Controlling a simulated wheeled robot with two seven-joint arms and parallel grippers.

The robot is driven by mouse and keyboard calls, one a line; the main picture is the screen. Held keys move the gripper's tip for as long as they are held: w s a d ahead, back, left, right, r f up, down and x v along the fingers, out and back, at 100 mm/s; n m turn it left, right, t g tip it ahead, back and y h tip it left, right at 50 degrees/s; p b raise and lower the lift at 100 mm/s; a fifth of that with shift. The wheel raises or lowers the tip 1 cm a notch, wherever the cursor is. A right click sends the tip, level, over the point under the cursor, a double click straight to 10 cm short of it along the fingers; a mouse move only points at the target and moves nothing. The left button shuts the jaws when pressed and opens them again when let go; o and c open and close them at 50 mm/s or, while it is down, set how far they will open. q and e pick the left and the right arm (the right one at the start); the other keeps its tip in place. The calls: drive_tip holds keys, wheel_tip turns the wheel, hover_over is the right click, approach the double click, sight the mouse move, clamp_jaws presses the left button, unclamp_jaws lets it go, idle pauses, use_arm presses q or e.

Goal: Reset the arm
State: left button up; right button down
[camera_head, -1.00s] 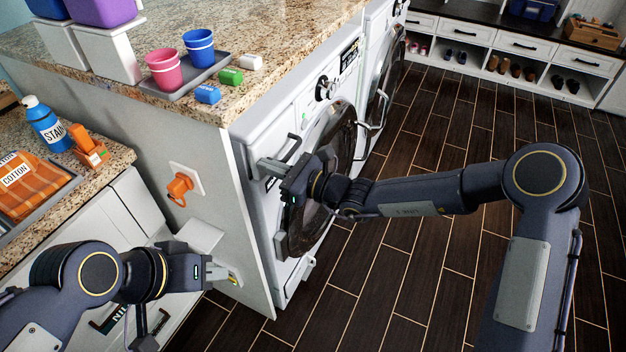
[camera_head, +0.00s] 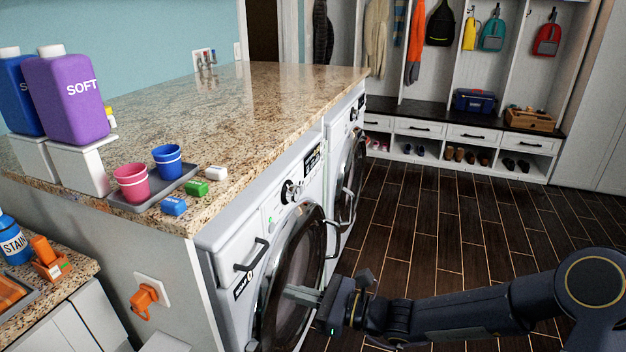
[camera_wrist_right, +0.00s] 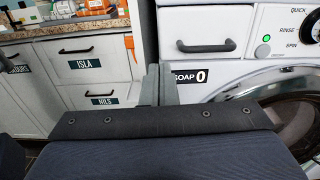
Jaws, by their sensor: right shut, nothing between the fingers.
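My right gripper (camera_head: 306,296) is in front of the near washing machine (camera_head: 222,235), by its round dark door (camera_head: 290,275). Its fingers are together with nothing between them. In the right wrist view the shut fingers (camera_wrist_right: 159,85) point towards the gap between the white drawer cabinet (camera_wrist_right: 85,65) and the washing machine (camera_wrist_right: 262,55). The detergent drawer (camera_wrist_right: 205,32) with its dark handle shows there above the SOAP label and looks closed. My left gripper is not in the head view.
An orange plug (camera_head: 145,298) is on the side panel. The dark floor (camera_head: 440,220) at right is clear.

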drive_tip(key=s+d+r+n+g+h+p, duration=0.1)
drive_tip(key=s+d+r+n+g+h, duration=0.15)
drive_tip(key=s+d+r+n, duration=0.35)
drive_tip(key=s+d+n+t+h+p, duration=0.3)
drive_tip(key=s+d+n+h, duration=0.8)
drive_tip(key=s+d, duration=0.6)
drive_tip(key=d+n, duration=0.2)
drive_tip(key=shift+s+d+r, duration=0.15)
drive_tip(key=shift+s+d, duration=0.15)
drive_tip(key=shift+d, duration=0.1)
